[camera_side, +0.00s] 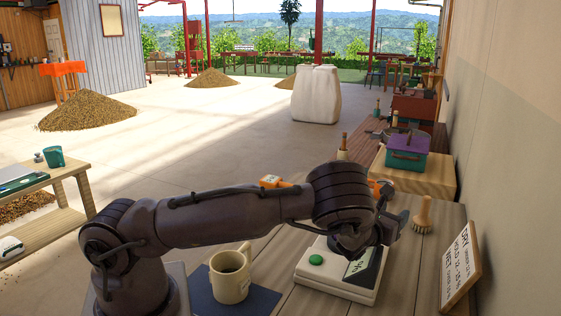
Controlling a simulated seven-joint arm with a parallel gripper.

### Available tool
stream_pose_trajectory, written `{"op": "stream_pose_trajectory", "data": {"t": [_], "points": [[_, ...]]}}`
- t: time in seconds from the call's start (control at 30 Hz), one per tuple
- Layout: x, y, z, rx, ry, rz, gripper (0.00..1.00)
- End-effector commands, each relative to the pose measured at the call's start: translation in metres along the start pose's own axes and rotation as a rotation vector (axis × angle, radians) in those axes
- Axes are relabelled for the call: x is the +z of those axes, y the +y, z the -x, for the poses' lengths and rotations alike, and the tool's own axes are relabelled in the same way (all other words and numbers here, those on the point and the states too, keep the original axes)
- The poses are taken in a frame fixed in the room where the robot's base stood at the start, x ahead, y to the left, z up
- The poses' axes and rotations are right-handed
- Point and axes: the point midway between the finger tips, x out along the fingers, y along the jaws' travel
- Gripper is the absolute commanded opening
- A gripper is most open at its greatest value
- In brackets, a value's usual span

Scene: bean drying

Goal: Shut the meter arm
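The meter (334,286) is a pale box with a green button (316,260) and a dark panel, on the wooden bench at the lower right. My gripper (396,212) is above and behind the meter's right side, partly hidden by my own wrist. I cannot tell how its fingers stand. An orange piece (376,186) shows right beside my wrist, and another orange piece (272,181) shows behind my forearm. I cannot tell whether either belongs to the meter arm. The meter's back part is hidden behind my wrist, so the angle of its arm does not show clearly.
A cream mug (230,277) stands on a dark blue mat (205,306) left of the meter. A wooden brush (423,215) stands right of my gripper. A lettered sign (460,265) leans near the right wall. A teal and purple box (407,150) sits farther back.

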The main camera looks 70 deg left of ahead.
Motion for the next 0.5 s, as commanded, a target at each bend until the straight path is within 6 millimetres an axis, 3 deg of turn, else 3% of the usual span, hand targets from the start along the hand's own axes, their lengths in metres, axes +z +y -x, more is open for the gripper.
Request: {"op": "stream_pose_trajectory", "data": {"t": [0.5], "points": [[-0.001,-0.012,-0.049,0.326,-0.001,0.005,0.52]]}}
